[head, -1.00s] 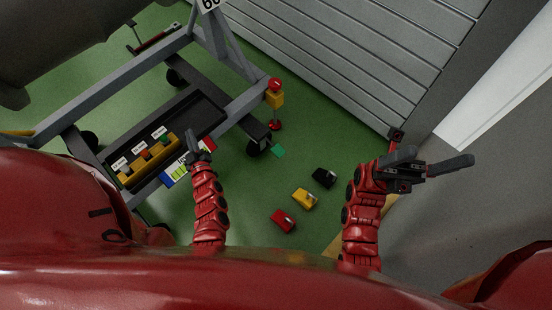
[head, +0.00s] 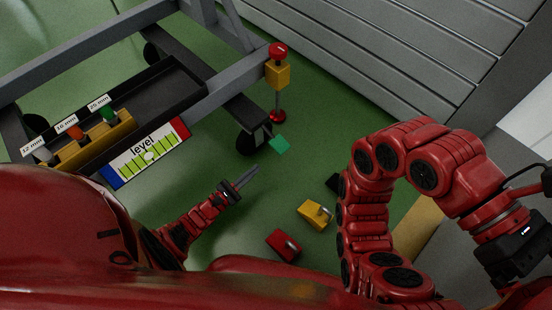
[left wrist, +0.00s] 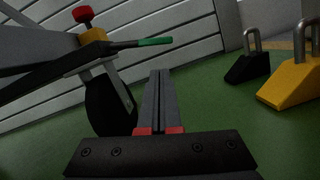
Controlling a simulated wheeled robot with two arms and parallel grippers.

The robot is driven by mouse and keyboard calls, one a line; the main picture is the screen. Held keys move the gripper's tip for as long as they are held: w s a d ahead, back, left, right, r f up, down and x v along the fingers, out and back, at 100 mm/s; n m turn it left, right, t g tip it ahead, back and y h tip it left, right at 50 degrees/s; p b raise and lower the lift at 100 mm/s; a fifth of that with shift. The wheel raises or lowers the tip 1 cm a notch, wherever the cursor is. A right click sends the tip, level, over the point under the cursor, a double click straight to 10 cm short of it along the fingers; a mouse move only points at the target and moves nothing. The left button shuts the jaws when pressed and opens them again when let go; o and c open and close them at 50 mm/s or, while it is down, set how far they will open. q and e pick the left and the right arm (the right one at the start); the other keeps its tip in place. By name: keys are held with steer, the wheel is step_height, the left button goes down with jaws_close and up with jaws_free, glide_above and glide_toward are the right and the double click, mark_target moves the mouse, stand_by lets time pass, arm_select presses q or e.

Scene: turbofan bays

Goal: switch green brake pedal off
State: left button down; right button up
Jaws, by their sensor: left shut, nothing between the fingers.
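The green brake pedal (head: 279,144) is a small green plate by the caster wheel (head: 250,138) at the corner of the grey stand. In the left wrist view the pedal (left wrist: 155,41) is the green end of a dark lever, sticking out to the right above the fingertips. My left gripper (head: 252,172) is shut and empty, just below and left of the pedal in the head view, apart from it. My right arm is folded at the right; the dark end of its wrist (head: 515,250) is at the picture's edge, and its fingers are out of sight.
A yellow post with a red top (head: 278,72) stands behind the pedal. Yellow (head: 312,213), red (head: 283,245) and black (head: 333,183) blocks lie on the green floor. The stand carries a tray (head: 185,85) and a level label (head: 146,153). A panelled wall (head: 390,60) is behind.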

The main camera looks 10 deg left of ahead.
mark_target(280, 145)
steer(key=shift+s+d+f, duration=0.15)
steer(key=shift+d+f, duration=0.05)
steer(key=shift+f, duration=0.1)
arm_select(q)
steer(key=x, duration=1)
arm_select(e)
steer(key=shift+s+a+f, duration=0.1)
steer(key=shift+f, duration=0.2)
